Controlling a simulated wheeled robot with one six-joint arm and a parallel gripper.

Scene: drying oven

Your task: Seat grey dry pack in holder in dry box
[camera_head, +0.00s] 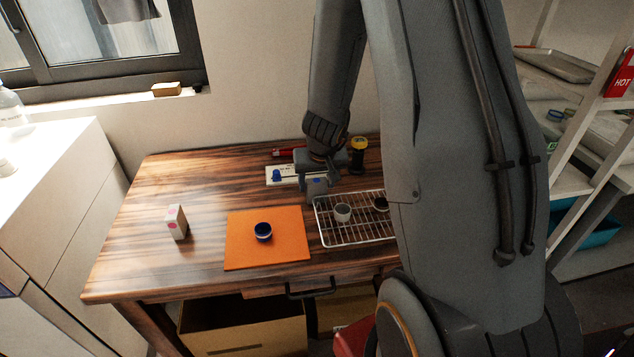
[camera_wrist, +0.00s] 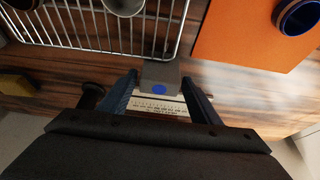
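A white plate with printed marks (camera_wrist: 158,106) shows below the block in the wrist view. I cannot make out a holder or a dry box for certain.
An orange mat (camera_head: 240,250) carries a dark blue-rimmed cup (camera_head: 263,231). A wire rack (camera_head: 350,237) holds a grey cup (camera_head: 342,212) and a dark one. A small white box (camera_head: 176,222) stands left. A yellow-topped black object (camera_head: 357,156) stands at the back.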

